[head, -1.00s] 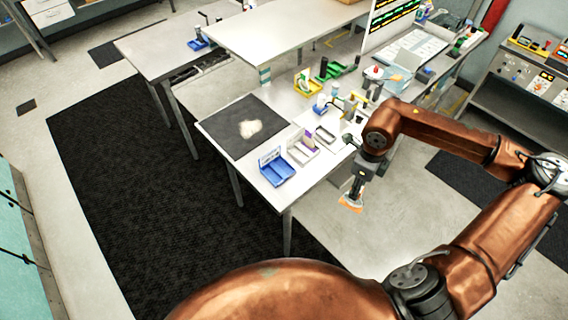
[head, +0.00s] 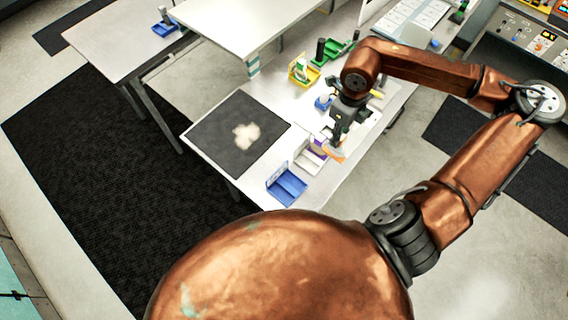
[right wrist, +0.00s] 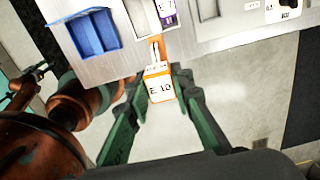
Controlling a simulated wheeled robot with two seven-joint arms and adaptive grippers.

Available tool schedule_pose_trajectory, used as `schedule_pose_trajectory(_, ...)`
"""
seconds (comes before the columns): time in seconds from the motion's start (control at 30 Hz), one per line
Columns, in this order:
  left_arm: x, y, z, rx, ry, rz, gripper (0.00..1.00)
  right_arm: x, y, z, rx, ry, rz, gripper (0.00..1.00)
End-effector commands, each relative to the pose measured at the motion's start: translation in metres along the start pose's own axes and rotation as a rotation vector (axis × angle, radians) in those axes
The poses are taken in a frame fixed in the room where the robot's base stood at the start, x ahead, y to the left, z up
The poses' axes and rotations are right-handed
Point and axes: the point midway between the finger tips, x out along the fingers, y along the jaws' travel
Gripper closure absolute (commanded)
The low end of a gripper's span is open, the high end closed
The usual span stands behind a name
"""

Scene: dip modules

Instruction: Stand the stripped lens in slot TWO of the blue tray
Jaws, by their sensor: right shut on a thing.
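My right gripper (head: 337,140) is shut on an orange piece (head: 332,153). In the right wrist view, my right gripper (right wrist: 160,88) has its green fingers on both sides of the orange piece (right wrist: 157,70), whose white label reads "E 10". I cannot tell from its look whether this is the stripped lens. The blue tray (head: 289,187) sits at the table's near edge, left of and nearer than the held piece. The blue tray (right wrist: 94,36) shows at upper left in the wrist view, apart from the piece; its slot numbers are not readable. My left gripper is not in view.
A pale tray (head: 307,161) with a purple piece (head: 318,146) stands close to the held piece. A dark mat (head: 215,130) with a pale cloth-like heap (head: 246,136) lies left. Yellow (head: 304,72) and green (head: 333,52) trays stand farther back.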

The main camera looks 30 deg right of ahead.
Motion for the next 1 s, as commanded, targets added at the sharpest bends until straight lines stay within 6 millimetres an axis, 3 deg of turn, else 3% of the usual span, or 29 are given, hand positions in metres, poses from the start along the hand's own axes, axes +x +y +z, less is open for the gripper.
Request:
schedule_pose_trajectory(0.17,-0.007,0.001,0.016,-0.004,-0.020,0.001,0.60,0.005,0.019,0.004,-0.004,-0.005,0.003,1.00)
schedule_pose_trajectory(0.5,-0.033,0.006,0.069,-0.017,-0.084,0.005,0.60,0.037,0.073,0.052,-0.005,0.004,0.006,1.00)
schedule_pose_trajectory(0.57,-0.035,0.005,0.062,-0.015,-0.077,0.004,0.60,0.048,0.082,0.056,-0.003,0.008,0.005,1.00)
schedule_pose_trajectory(0.7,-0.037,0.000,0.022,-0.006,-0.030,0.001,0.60,0.074,0.098,0.067,-0.001,0.007,0.004,1.00)
schedule_pose_trajectory(0.8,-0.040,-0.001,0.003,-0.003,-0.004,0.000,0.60,0.086,0.106,0.072,0.000,0.007,0.003,1.00)
schedule_pose_trajectory(1.0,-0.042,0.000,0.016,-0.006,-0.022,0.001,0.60,0.097,0.113,0.077,-0.001,0.006,0.002,1.00)
